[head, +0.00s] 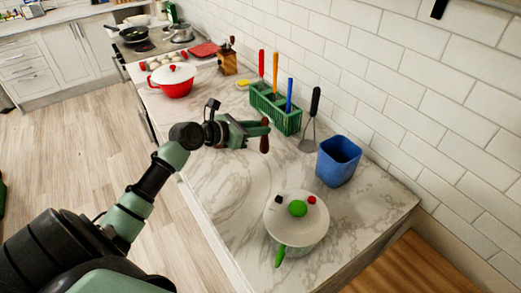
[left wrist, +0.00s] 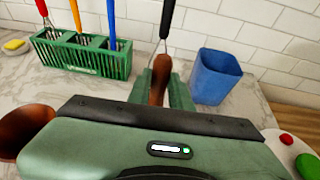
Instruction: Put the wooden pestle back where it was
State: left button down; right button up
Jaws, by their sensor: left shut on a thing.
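The wooden pestle (head: 264,142) is brown and held upright between the fingers of my left gripper (head: 258,130), above the marble counter. In the left wrist view the pestle (left wrist: 160,80) stands between the green fingertips (left wrist: 164,92), and my left gripper is shut on it. A round brown bowl-like thing (left wrist: 22,128) shows at the lower left of the left wrist view, partly cut off. It is not clear in the head view, where my arm may hide it. My right gripper is in neither view.
Behind the gripper stand a green caddy (head: 275,112) with several coloured handles, a black-handled spatula (head: 311,125) and a blue container (head: 338,161). The counter's front middle is clear.

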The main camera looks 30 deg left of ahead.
pick_arm(q)
notch_tip(320, 180, down, 9)
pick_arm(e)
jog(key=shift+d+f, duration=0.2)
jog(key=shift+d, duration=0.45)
pick_arm(q)
jog(key=shift+f+b, duration=0.15)
jog(key=shift+b, duration=0.15)
jog(key=c, duration=1.3)
grip_release()
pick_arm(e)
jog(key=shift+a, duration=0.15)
